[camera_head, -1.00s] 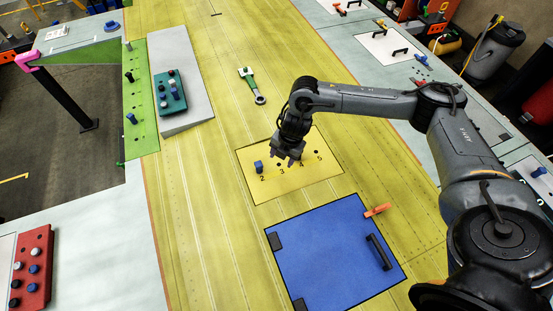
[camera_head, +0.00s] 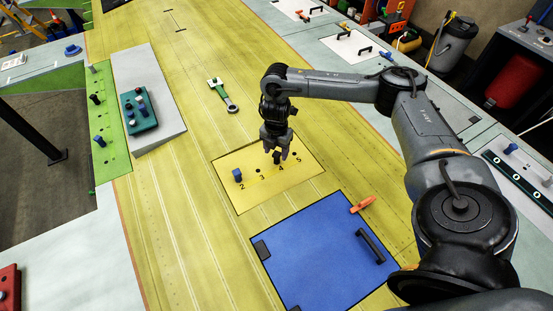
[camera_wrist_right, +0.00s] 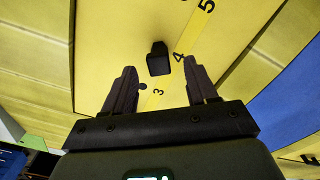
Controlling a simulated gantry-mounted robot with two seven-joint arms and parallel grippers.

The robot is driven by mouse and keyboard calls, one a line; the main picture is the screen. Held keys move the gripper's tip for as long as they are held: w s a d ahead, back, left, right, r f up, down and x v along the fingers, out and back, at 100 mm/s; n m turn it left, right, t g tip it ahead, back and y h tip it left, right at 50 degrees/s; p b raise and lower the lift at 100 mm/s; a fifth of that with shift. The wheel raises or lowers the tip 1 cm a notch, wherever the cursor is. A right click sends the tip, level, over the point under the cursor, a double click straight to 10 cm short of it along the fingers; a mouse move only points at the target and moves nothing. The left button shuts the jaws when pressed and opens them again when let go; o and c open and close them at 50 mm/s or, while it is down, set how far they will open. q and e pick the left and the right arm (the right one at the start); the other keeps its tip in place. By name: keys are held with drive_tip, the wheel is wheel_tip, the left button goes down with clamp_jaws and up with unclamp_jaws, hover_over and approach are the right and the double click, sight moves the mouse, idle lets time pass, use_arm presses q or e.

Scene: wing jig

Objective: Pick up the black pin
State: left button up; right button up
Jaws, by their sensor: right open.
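The black pin (camera_wrist_right: 158,58) stands upright in the yellow numbered panel beside the number 4. In the head view it shows small and dark (camera_head: 277,158) just below my right gripper (camera_head: 277,151). In the right wrist view my right gripper (camera_wrist_right: 160,76) is open, with its two fingers apart. The pin's square top shows between and beyond the fingertips, and nothing is held. I cannot tell the exact height gap to the pin. My left gripper is not in view.
A blue pin (camera_head: 238,175) stands at number 2 on the yellow panel (camera_head: 232,198). A blue panel (camera_head: 318,255) with a black handle (camera_head: 371,246) lies in front.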

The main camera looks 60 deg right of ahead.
sight(277, 154)
drive_tip(key=f+p, duration=0.1)
drive_tip(key=f, duration=0.2)
drive_tip(key=shift+d+f, duration=0.1)
drive_tip(key=shift+d, duration=0.1)
drive_tip(key=shift+f, duration=0.7)
drive_tip(key=c, duration=1.1)
drive_tip(key=shift+o, duration=0.2)
drive_tip(key=shift+r, duration=0.1)
